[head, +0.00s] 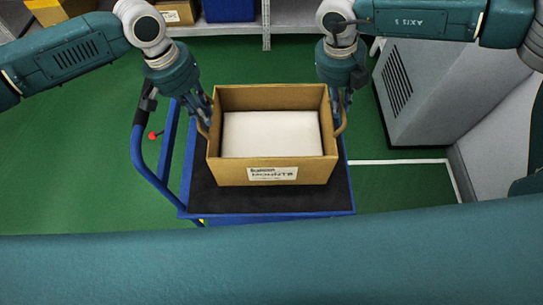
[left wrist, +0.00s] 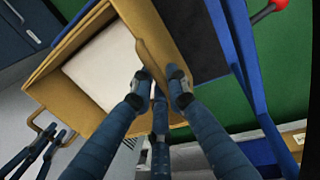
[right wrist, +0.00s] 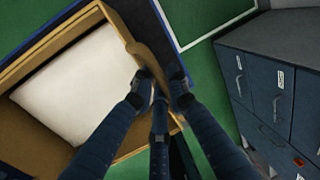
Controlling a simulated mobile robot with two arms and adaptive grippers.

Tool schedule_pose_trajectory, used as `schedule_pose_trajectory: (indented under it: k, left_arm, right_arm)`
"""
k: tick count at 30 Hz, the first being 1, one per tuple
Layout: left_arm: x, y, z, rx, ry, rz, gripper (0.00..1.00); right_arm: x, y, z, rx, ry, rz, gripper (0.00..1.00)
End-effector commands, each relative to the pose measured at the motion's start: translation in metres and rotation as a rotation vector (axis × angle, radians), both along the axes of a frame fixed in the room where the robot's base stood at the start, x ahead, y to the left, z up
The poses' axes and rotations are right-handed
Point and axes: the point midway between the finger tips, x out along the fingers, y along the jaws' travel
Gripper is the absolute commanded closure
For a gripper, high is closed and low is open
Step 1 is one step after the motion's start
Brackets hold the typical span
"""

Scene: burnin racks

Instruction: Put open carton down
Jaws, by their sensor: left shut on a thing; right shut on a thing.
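The open brown carton (head: 272,173) is upright, with a white block (head: 271,134) inside and a printed label (head: 272,174) on its near side. It is over the black mat (head: 336,198) of a blue cart (head: 265,216); I cannot tell whether it touches the mat. My left gripper (head: 205,122) is shut on the carton's left handle, and my right gripper (head: 342,112) is shut on its right handle. The left wrist view shows the fingers (left wrist: 159,80) at the carton wall. The right wrist view shows the fingers (right wrist: 160,82) likewise.
The cart's blue push rail (head: 139,160) with a red knob (head: 152,135) is on the left. A grey vented cabinet (head: 425,95) stands at the right. A shelf (head: 235,29) with boxes and a blue bin (head: 228,9) is behind. Green floor is open at left.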

Motion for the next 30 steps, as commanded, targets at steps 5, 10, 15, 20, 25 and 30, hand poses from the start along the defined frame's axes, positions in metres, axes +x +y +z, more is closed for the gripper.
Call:
schedule_pose_trajectory:
  k: [5,10,15,20,25,30]
  left_arm:
    - [0.002,0.007,-0.004,0.013,0.0,0.008,1.0]
    - [0.002,0.007,-0.011,0.013,0.0,0.008,1.0]
    - [0.002,0.007,-0.02,0.013,0.0,0.008,1.0]
    - [0.002,0.007,-0.03,0.013,0.0,0.008,1.0]
    - [0.002,0.007,-0.04,0.013,0.0,0.008,1.0]
    - [0.002,0.007,-0.05,0.013,0.0,0.008,1.0]
  right_arm:
    - [0.001,-0.007,-0.003,-0.015,0.0,-0.008,1.0]
    - [0.001,-0.007,-0.01,-0.015,0.0,-0.008,1.0]
    - [0.001,-0.007,-0.02,-0.015,0.0,-0.008,1.0]
    - [0.001,-0.007,-0.029,-0.015,0.0,-0.008,1.0]
    - [0.001,-0.007,-0.039,-0.015,0.0,-0.008,1.0]
    - [0.001,-0.007,-0.05,-0.015,0.0,-0.008,1.0]
